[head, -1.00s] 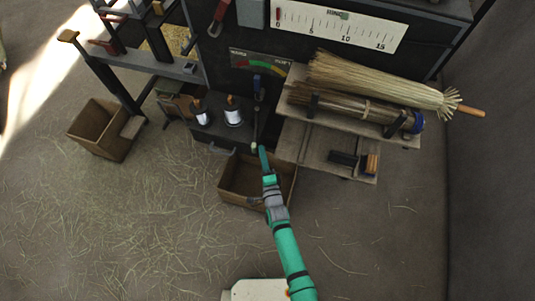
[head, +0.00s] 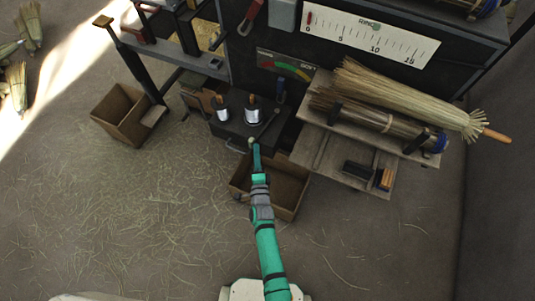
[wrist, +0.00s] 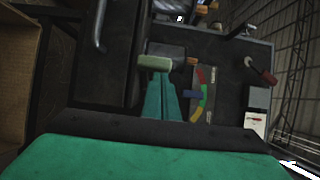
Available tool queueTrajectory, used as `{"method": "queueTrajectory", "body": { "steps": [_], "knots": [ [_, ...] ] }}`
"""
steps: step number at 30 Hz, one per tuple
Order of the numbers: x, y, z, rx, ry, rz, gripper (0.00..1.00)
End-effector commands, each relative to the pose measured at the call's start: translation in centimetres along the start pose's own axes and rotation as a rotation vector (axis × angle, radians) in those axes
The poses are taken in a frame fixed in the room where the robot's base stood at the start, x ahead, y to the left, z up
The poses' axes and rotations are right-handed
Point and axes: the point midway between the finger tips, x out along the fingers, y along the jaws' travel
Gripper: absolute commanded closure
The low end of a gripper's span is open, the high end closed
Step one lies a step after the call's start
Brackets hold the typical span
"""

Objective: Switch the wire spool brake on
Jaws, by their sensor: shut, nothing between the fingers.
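Two wire spools (head: 252,114) with orange tops stand on a dark box. A dark lever (head: 265,127) with a pale knob slants down-left across the front of that box, beside the spools; I take it as the spool brake. In the wrist view the pale green knob (wrist: 155,62) lies crosswise right at my fingertips. My gripper (head: 254,148) is shut with nothing between its fingers, and its tip is at or against the knob. In the wrist view the teal fingers (wrist: 158,76) are together just under the knob; exact contact is unclear.
A blue handle (head: 281,90) sits right of the spools, below a coloured gauge (head: 286,66). An open wooden crate (head: 290,190) lies under my arm. A shelf (head: 330,145) with brooms and bristle bundles juts out at the right.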

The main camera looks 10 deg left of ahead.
Motion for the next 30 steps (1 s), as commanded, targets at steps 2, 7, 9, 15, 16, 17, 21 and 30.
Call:
{"method": "queueTrajectory", "body": {
  "steps": [2, 7, 9, 15, 16, 17, 21, 30],
  "knots": [
    [0.6, -0.1, 0.8, 0.002, 0.003, -0.001, 1.00],
    [1.3, -0.1, 2.5, 0.001, -0.006, -0.001, 1.00],
    [1.5, -0.2, 2.9, 0.000, -0.010, 0.000, 1.00],
    [1.5, -0.2, 3.3, -0.001, -0.018, 0.000, 1.00],
    [1.5, -0.2, 3.3, -0.001, -0.017, -0.001, 1.00],
    [1.5, -0.2, 3.3, -0.001, -0.017, -0.001, 1.00],
    [1.5, -0.2, 3.0, -0.002, -0.015, -0.001, 1.00],
    [0.0, -0.1, 0.3, -0.004, -0.002, -0.002, 1.00]
  ]
}}
